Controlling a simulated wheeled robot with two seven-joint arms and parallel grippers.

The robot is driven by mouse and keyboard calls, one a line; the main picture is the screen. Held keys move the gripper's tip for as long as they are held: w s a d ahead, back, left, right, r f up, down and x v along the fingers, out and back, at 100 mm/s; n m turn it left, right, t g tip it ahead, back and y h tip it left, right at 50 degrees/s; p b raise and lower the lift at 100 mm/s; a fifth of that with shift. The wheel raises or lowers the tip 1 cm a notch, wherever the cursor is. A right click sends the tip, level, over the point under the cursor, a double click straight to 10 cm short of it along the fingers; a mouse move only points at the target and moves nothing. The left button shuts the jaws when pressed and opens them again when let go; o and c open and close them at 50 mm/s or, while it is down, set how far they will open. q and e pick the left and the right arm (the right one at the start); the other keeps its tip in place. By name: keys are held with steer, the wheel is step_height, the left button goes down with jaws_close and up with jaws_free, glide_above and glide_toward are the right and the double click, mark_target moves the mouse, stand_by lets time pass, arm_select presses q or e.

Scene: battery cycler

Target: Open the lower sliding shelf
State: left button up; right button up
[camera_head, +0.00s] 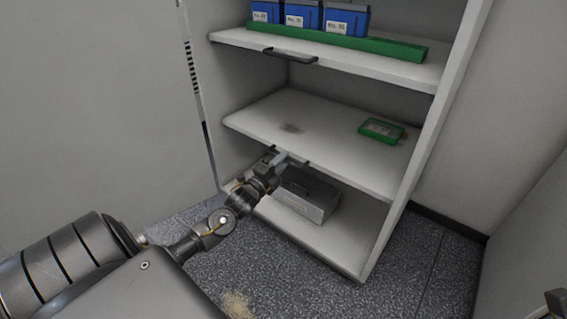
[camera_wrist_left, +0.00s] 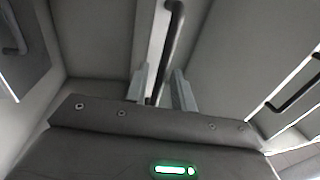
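The lower sliding shelf (camera_head: 330,138) is the white middle board of the cabinet, with a dark handle (camera_head: 301,164) at its front edge. My left gripper (camera_head: 284,160) is at this handle. In the left wrist view the dark handle bar (camera_wrist_left: 173,38) runs between the two grey fingertips of my left gripper (camera_wrist_left: 160,82). The fingers stand apart, with a gap visible beside the bar, so the gripper looks open around it. The gripper partly hides the handle in the head view. My right gripper is not clearly visible.
A grey case (camera_head: 307,195) stands on the bottom board (camera_head: 335,245).

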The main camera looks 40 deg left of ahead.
arm_select(q)
steer(key=shift+w+r, duration=0.15)
steer(key=shift+w, duration=0.45)
jaws_close()
steer(key=shift+s, duration=0.1)
